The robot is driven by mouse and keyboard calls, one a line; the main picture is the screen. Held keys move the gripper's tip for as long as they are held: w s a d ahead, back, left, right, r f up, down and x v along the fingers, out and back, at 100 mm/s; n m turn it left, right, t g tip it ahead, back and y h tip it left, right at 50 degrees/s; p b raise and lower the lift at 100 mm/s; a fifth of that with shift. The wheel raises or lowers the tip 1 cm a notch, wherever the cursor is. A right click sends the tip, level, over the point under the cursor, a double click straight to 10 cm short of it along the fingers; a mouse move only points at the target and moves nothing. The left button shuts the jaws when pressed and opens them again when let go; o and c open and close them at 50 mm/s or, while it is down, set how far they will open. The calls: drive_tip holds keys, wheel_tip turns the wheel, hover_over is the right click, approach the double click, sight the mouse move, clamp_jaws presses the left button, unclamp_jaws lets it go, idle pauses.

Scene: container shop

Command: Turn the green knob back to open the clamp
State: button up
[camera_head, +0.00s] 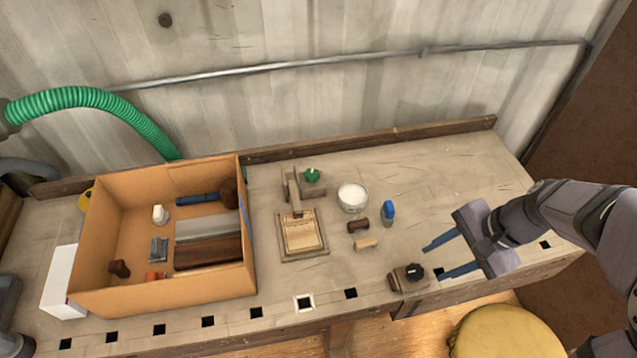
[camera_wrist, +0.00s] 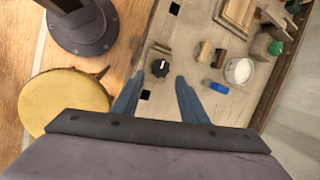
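The green knob (camera_head: 312,175) sits on a wooden clamp (camera_head: 293,190) near the back of the bench, just behind a small wooden tray (camera_head: 303,234). In the wrist view the green knob (camera_wrist: 276,48) is at the upper right, with the clamp's arm (camera_wrist: 269,18) beside it. My gripper (camera_head: 432,262) is open and empty above the right part of the bench, well to the right of the clamp. Its two blue fingers also show apart in the wrist view (camera_wrist: 155,95). Whether the clamp presses on something is too small to tell.
A block with a black knob (camera_head: 414,272) stands at the front edge near my gripper. A white bowl (camera_head: 352,197), a blue-capped bottle (camera_head: 388,213) and small brown pieces (camera_head: 358,226) lie between. A cardboard box (camera_head: 245,262) stands left. The bench's back right is clear.

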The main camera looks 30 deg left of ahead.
sight(315, 174)
drive_tip(key=w+a+f+m+y+b, duration=0.1)
drive_tip(key=w+a, duration=0.1)
drive_tip(key=a, duration=0.3)
drive_tip(key=w+a+f+m+y+b, duration=0.2)
drive_tip(key=w+a, duration=0.1)
drive_tip(key=a, duration=0.3)
drive_tip(key=w+a+f+m+y+b, duration=0.1)
drive_tip(key=w+a+m+b, duration=0.1)
drive_tip(key=a, duration=0.3)
drive_tip(key=shift+w+a+f+g+y, duration=0.15)
drive_tip(key=shift+w+a+g+y, duration=0.15)
drive_tip(key=shift+g, duration=0.1)
drive_tip(key=w+a+m+y+b, duration=0.1)
drive_tip(key=a, duration=0.3)
drive_tip(key=w+a+m+y+b, duration=0.1)
drive_tip(key=a+m+y, duration=0.1)
drive_tip(key=a, duration=0.2)
drive_tip(key=w+a+m+y+b, duration=0.1)
drive_tip(key=a, duration=0.3)
drive_tip(key=shift+w+a+m+g+b, duration=0.15)
drive_tip(key=shift+w+m+g+b, duration=0.15)
drive_tip(key=shift+g, duration=0.1)
drive_tip(key=shift+a+r+y, duration=0.2)
drive_tip(key=shift+r+y, duration=0.1)
drive_tip(key=shift+p+x, duration=0.5)
drive_tip(key=shift+x, duration=3.15)
drive_tip(key=shift+w, duration=0.1)
drive_tip(key=c, duration=0.8)
